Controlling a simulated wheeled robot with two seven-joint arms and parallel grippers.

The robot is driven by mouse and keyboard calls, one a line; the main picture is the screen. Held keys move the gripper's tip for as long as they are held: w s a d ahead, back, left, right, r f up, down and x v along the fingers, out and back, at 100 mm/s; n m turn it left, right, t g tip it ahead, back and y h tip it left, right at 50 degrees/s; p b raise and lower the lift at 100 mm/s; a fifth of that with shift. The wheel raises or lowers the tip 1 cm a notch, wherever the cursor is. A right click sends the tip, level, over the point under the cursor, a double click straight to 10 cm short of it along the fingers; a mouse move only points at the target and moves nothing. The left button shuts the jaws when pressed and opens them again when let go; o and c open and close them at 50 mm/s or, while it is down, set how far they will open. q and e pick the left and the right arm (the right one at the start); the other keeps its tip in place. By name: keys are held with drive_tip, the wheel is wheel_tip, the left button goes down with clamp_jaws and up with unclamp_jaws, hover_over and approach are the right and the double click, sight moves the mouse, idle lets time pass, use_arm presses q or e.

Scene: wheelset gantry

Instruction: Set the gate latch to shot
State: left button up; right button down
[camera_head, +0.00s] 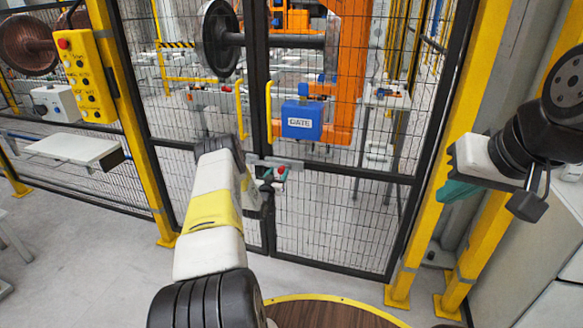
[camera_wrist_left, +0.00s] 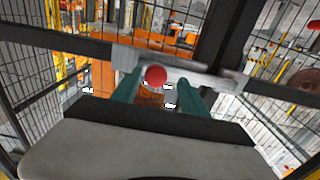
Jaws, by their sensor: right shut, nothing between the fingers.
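The gate latch is a grey metal bar (camera_head: 292,164) with a red knob (camera_head: 281,169), at mid height on the black mesh gate. The bar (camera_wrist_left: 190,68) appears to lie across the upright frame; I cannot tell how far the bolt reaches. My left gripper (camera_head: 268,184) is at the latch, partly hidden by its own arm. In the left wrist view its teal fingers (camera_wrist_left: 158,86) are open, one on each side of the red knob (camera_wrist_left: 155,75), with gaps showing. My right gripper (camera_head: 455,192) is shut and empty, well right of the gate.
A blue box marked GATE (camera_head: 301,121) is above the latch. Yellow handles (camera_head: 269,112) stand on the gate. A yellow control box (camera_head: 84,75) is at the left, above a grey shelf (camera_head: 75,148). Yellow posts (camera_head: 440,215) flank the gate. A round wooden top (camera_head: 325,313) is below.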

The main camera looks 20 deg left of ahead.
use_arm(q)
drive_tip(key=shift+s, duration=0.1)
drive_tip(key=s, duration=0.7)
drive_tip(key=shift+s, duration=0.3)
drive_tip(key=shift+a, duration=0.1)
